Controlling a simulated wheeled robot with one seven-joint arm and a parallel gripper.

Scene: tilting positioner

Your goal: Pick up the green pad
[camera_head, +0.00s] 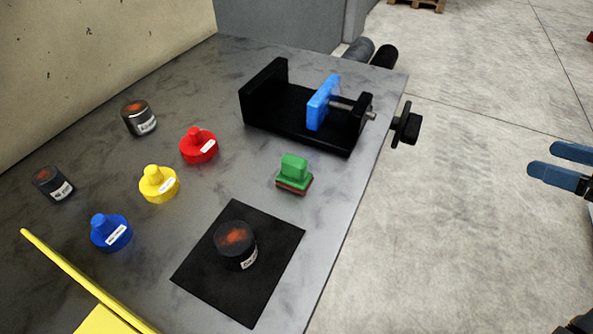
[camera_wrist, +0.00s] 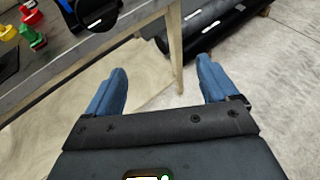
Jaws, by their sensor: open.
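The green pad (camera_head: 294,173) stands on the grey table, a green block with a raised grip and a brownish-red base. It is to the right of the red-topped piece and in front of the vise. In the wrist view a small green piece (camera_wrist: 28,31) shows at the upper left edge, probably the same pad. My gripper (camera_head: 560,165) is at the right edge of the head view, off the table and well to the right of the pad. In the wrist view its two blue fingers (camera_wrist: 160,85) are wide apart with nothing between them.
A black vise (camera_head: 290,110) with a blue jaw (camera_head: 322,102) and a side handle (camera_head: 406,125) stands behind the pad. A dark jar (camera_head: 236,243) sits on a black mat (camera_head: 198,280). Red (camera_head: 198,146), yellow (camera_head: 159,184) and blue (camera_head: 110,232) pieces stand left. A yellow bar (camera_head: 75,272) is front left.

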